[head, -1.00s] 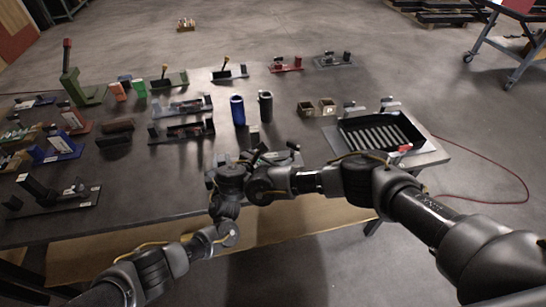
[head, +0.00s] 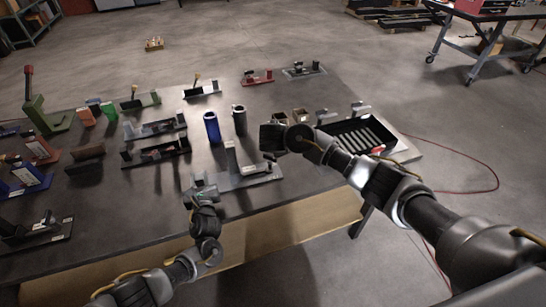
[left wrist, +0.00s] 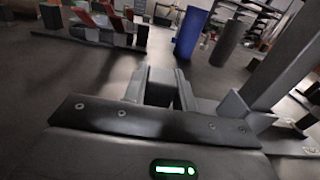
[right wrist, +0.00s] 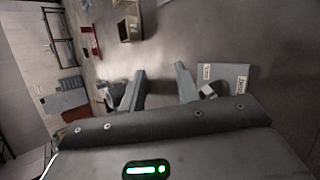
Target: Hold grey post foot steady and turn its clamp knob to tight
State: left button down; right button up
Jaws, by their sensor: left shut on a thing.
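The grey post foot (head: 262,177) lies near the table's front edge in the head view, with its post (head: 231,158) upright. In the left wrist view the grey post (left wrist: 285,62) rises at the right. My left gripper (head: 197,182) is at the foot's left end, shut on a grey block-like part (left wrist: 160,84) of it. My right gripper (head: 268,155) is above the foot's right end, open and apparently empty. The right wrist view shows its spread fingers (right wrist: 160,82) and the foot's plate with two white labels (right wrist: 222,72), too blurred to read. I cannot make out the clamp knob clearly.
A blue cylinder (head: 212,128) and a dark cylinder (head: 239,120) stand behind the foot. A black ribbed tray (head: 362,136) is at the right. Several other fixtures fill the table's left and back. The table front right of the foot is clear.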

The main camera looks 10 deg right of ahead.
jog(key=d+f+m+y, duration=0.1)
jog(key=d+m+y, duration=0.1)
jog(key=d, duration=0.1)
jog(key=m+y, duration=0.7)
jog(key=y, duration=0.5)
send_near(270, 163)
notch_tip(270, 163, up, 4)
jog(key=s+d, duration=0.1)
jog(key=d, duration=0.2)
jog(key=x, duration=1.2)
jog(key=shift+a+f, duration=0.1)
jog(key=shift+f, duration=0.05)
jog(key=shift+s, duration=0.1)
grip_shut()
